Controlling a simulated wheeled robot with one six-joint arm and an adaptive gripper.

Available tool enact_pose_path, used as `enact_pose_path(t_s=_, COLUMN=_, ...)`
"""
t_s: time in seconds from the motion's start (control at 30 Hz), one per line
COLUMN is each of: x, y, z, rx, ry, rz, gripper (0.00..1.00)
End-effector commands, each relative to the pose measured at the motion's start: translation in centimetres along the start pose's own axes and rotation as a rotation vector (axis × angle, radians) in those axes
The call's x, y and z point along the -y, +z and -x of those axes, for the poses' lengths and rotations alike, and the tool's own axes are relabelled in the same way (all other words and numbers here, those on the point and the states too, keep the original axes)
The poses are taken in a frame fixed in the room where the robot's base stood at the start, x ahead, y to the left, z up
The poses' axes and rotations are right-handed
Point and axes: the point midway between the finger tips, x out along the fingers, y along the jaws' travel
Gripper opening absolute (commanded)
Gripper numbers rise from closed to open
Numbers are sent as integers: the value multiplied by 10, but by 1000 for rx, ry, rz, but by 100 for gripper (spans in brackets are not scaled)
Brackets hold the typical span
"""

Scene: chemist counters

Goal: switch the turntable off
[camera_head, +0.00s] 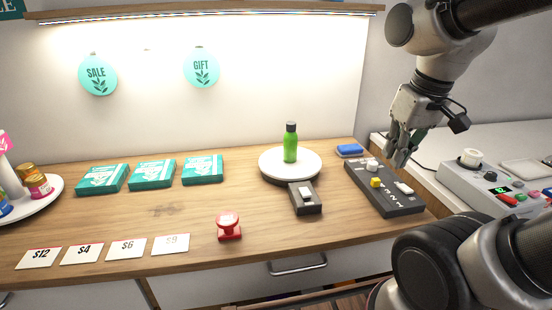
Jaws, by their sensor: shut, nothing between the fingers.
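The turntable (270,168), a round white disc on a dark base, stands at the back centre-right of the wooden counter. A green bottle with a dark cap (290,146) stands upright on it. A dark control box (305,205) with a light rocker switch (306,193) sits directly in front of the disc; which way the rocker is tipped is too small to tell. My gripper (399,158) is shut and empty, pointing down above the right end of the counter. It is right of the turntable and its box, apart from both.
A dark panel (408,208) with yellow and white parts lies below my gripper, right of the box. A red stamp-like object (229,229) stands front centre. Teal boxes (152,175) and price cards (82,252) are left. A shelf (200,12) overhangs the back.

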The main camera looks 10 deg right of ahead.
Motion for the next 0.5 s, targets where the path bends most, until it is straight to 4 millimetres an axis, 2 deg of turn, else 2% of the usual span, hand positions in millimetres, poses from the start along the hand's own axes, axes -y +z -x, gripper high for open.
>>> enact_pose_path(t_s=0.03, x=11, y=-16, z=-9, rx=52, ry=-11, rz=41, gripper=0)
enact_pose_path(t_s=0.2, x=52, y=-73, z=-37, rx=200, ry=-49, rz=291, gripper=0)
enact_pose_path(t_s=0.5, x=123, y=-150, z=-82, rx=342, ry=-177, rz=940, gripper=0)
